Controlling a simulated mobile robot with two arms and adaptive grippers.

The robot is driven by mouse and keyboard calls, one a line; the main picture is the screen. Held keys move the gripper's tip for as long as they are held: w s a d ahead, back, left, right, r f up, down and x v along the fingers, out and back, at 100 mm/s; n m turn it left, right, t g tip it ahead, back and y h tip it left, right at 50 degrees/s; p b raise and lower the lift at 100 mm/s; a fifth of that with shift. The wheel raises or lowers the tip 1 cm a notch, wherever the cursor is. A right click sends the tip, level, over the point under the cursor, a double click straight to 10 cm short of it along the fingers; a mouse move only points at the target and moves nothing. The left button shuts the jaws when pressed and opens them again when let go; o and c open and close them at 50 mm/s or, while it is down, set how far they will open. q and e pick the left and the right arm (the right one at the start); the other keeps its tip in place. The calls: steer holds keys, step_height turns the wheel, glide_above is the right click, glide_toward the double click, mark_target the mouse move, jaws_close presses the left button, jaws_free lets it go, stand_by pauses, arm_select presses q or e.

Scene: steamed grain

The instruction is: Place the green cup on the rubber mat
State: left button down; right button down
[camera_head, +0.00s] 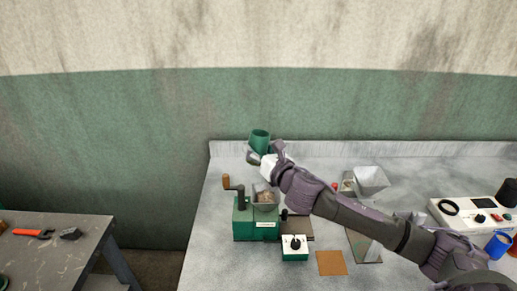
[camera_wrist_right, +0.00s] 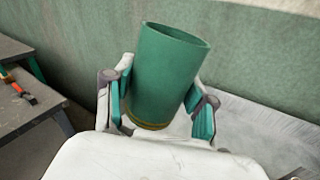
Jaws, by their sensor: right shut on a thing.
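The green cup (camera_head: 260,139) is held up above the back left part of the grey worktop. My right gripper (camera_head: 257,156) is shut on it. In the right wrist view the cup (camera_wrist_right: 165,75) stands between the two fingers, tilted a little, with its open rim up. Its inside bottom is hidden. A flat orange-brown square (camera_head: 331,263) lies at the front of the worktop, to the right of and nearer than the gripper; I cannot tell whether it is the rubber mat. My left gripper is out of view.
A green hand grinder (camera_head: 243,220) with a crank stands below the gripper. A small green-white box with a black knob (camera_head: 294,247) is beside it. A metal scoop-like container (camera_head: 371,181), a white device (camera_head: 470,213) and a blue cup (camera_head: 498,246) stand further right. The worktop's left edge is close.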

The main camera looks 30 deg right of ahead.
steer(key=shift+d+r+n, duration=0.1)
steer(key=shift+r+n, duration=0.1)
steer(key=shift+n, duration=0.9)
